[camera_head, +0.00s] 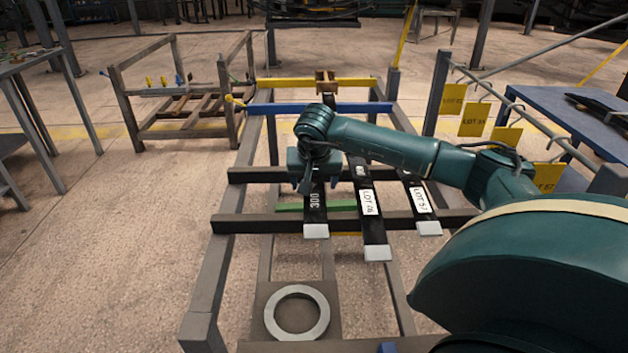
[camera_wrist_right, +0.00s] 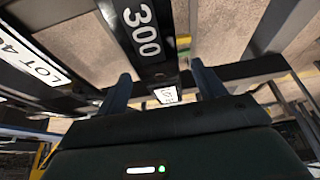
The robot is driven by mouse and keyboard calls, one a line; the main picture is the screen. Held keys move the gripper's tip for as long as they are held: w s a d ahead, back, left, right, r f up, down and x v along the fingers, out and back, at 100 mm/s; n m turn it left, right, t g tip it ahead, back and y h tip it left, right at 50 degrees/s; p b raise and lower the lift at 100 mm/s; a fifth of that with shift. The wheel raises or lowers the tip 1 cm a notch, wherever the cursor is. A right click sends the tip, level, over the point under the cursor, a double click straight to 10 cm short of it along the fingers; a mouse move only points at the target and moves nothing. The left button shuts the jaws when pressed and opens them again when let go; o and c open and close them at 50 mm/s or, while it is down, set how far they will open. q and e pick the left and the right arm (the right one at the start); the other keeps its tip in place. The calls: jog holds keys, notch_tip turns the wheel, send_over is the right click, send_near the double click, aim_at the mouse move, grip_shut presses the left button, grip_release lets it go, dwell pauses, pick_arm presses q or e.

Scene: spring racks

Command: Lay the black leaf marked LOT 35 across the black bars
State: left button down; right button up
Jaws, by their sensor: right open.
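A black leaf marked 300 (camera_head: 315,204) lies across the black bars (camera_head: 264,223) of the rack, its light grey end past the front bar. Its lot label (camera_wrist_right: 167,95) shows small in the right wrist view, and I cannot read it. My right gripper (camera_head: 308,184) is open just over this leaf and hides its rear part. In the wrist view its two fingers (camera_wrist_right: 161,82) stand on either side of the leaf. Two more black leaves lie to its right, one with a LOT label (camera_head: 368,203) and one that seems to read LOT 57 (camera_head: 420,200). My left gripper is out of view.
A blue bar (camera_head: 290,108) and a yellow bar (camera_head: 300,84) cross the rack's rear. A grey ring (camera_head: 297,312) lies on a plate low at the front. Yellow lot tags (camera_head: 473,120) hang from a rail at the right.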

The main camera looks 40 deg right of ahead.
jog(key=shift+f, duration=0.15)
jog(key=shift+v, duration=0.9)
pick_arm(q)
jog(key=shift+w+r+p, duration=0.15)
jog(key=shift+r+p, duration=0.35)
jog(key=shift+p, duration=0.2)
pick_arm(e)
jog(key=v, duration=1.1)
jog(key=shift+r, duration=0.3)
jog(key=shift+s+a, duration=0.1)
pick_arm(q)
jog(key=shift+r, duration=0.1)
